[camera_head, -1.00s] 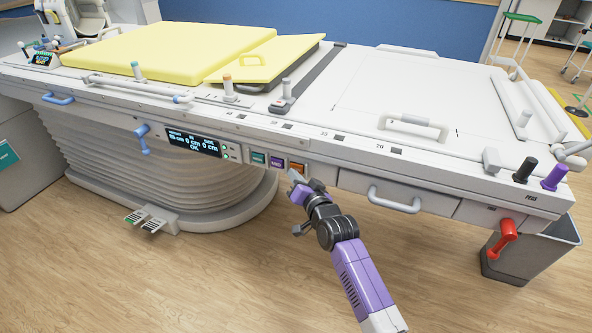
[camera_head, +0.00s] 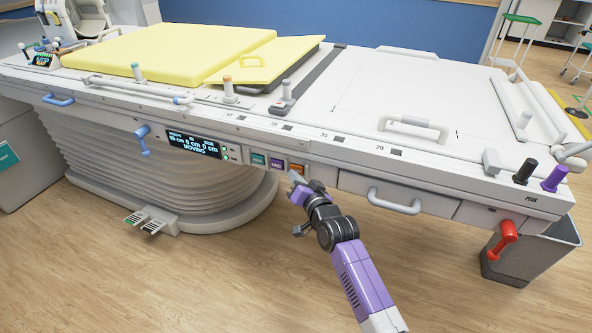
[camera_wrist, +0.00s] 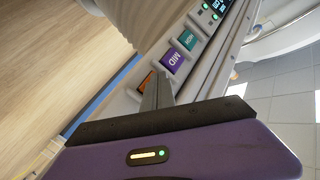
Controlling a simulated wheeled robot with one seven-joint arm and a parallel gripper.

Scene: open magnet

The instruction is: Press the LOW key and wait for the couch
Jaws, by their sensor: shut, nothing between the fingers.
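The couch (camera_head: 400,85) has a side panel with three keys. The green key (camera_head: 258,159) and purple MID key (camera_head: 276,163) are uncovered; both also show in the wrist view, green (camera_wrist: 187,39) and purple (camera_wrist: 172,60). The orange key (camera_head: 296,168) is at the right end; its lettering is unreadable, and my fingers partly cover it in the wrist view (camera_wrist: 146,83). My gripper (camera_head: 294,177) is shut and empty, its tips at the orange key; exact contact cannot be told. The couch display (camera_head: 193,146) reads MOVING.
A white drawer handle (camera_head: 394,201) sticks out right of the keys, and a red lever (camera_head: 505,238) hangs farther right by a grey bin (camera_head: 540,250). A blue lever (camera_head: 144,140) is left of the display.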

